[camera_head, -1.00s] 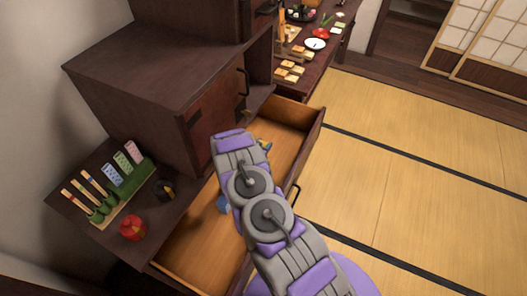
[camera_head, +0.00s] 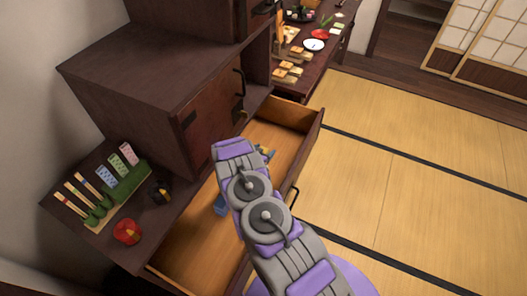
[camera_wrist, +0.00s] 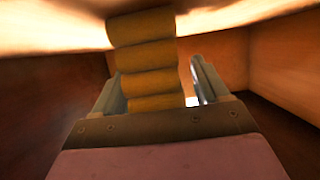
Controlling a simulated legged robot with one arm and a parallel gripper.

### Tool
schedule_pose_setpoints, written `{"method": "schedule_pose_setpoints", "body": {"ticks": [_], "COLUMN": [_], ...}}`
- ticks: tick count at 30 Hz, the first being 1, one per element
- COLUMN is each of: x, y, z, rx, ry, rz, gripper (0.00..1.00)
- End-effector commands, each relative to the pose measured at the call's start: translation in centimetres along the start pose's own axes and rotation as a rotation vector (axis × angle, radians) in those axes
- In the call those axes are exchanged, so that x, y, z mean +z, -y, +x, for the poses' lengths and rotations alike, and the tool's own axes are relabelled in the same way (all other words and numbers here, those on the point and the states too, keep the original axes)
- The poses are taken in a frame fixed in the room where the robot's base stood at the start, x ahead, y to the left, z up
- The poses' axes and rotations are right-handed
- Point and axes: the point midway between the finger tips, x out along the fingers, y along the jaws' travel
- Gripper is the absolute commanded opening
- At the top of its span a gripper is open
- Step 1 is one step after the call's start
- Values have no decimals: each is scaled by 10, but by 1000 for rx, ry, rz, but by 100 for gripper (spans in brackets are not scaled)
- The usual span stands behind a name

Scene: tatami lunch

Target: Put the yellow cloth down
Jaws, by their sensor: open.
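The yellow cloth (camera_wrist: 146,60), ribbed in several rolls, shows in the wrist view between the two fingers of my gripper (camera_wrist: 160,85). My gripper is open. A gap shows between the cloth and the right finger; on the left the cloth is close to the finger, and I cannot tell if they touch. Brown walls rise around it. In the head view my arm reaches over the open wooden drawer (camera_head: 198,256) and hides the gripper. A small yellow and blue patch (camera_head: 267,152) shows beyond the arm, too small to identify.
A blue object (camera_head: 220,205) shows in the drawer beside my arm. A dark cabinet (camera_head: 130,72) stands behind. A red container (camera_head: 127,232) and a green rack (camera_head: 122,190) stand on the left shelf. Tatami (camera_head: 400,160) at the right is clear.

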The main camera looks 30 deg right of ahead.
Motion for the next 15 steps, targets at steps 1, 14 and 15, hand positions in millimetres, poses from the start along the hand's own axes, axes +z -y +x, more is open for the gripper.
{"method": "schedule_pose_setpoints", "body": {"ticks": [1, 14, 15], "x": [0, -3, -2], "y": [0, 4, 3], "z": [-1, -68, -76], "rx": [0, -3, -2], "ry": [0, -5, -3], "rz": [0, -5, -3], "gripper": [74, 74, 74]}}
